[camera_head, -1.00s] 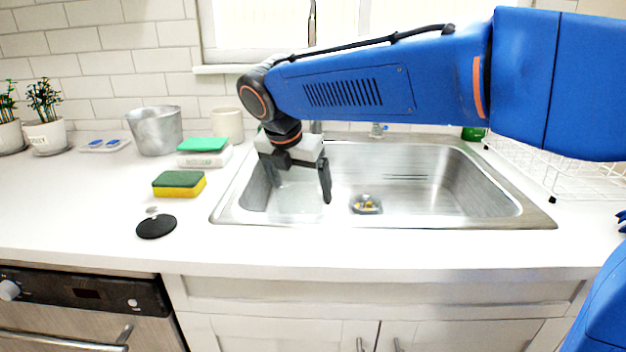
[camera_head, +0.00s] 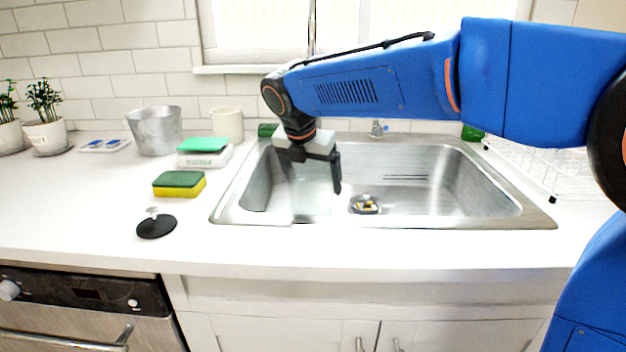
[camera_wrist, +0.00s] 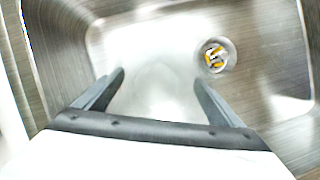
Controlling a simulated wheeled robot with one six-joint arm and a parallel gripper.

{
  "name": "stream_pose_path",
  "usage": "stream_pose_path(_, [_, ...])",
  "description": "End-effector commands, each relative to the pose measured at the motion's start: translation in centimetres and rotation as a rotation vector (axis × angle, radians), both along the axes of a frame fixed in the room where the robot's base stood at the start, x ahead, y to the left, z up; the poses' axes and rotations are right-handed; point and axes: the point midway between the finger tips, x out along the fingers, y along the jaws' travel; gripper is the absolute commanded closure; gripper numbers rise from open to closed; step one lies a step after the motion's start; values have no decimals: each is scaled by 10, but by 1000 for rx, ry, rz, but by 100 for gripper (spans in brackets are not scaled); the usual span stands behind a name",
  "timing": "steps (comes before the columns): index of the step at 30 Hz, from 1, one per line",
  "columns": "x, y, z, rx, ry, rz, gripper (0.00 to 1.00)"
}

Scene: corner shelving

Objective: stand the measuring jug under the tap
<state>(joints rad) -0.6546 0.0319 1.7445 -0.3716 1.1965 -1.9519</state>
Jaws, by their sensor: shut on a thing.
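The measuring jug (camera_head: 312,198) looks like a clear, faint, see-through shape in the left part of the sink. It also shows as a pale haze between the fingers in the wrist view (camera_wrist: 155,62). My gripper (camera_head: 315,178) is shut on it, fingers pointing down; the fingers (camera_wrist: 160,84) stand apart around it. Whether the jug touches the sink floor I cannot tell. A thin dark upright (camera_head: 312,30) before the window looks like the tap; my arm hides its lower part. A small metal fitting (camera_head: 377,129) stands at the sink's back edge.
The steel sink (camera_head: 440,222) has a drain (camera_head: 365,204) with a yellow and dark strainer. A wire rack (camera_head: 560,175) stands right.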

Motion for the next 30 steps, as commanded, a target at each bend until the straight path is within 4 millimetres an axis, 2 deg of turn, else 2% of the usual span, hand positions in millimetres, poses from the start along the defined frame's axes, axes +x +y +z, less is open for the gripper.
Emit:
stream_pose_path(3, [0, 0, -2, 0, 0, 0, 36])
stream_pose_path(4, [0, 0, -3, 0, 0, 0, 6])
stream_pose_path(5, [0, 0, -2, 0, 0, 0, 0])
stream_pose_path(14, [0, 0, 1, 1, 0, 0, 0])
stream_pose_path(17, [-3, 2, 10, 1, -2, 1, 0])
stream_pose_path(23, [-16, 8, 42, 3, -2, 2, 0])
stream_pose_path(24, [-18, 9, 50, 3, -2, 2, 0])
stream_pose_path(30, [-56, 26, 48, 1, -1, 5, 0])
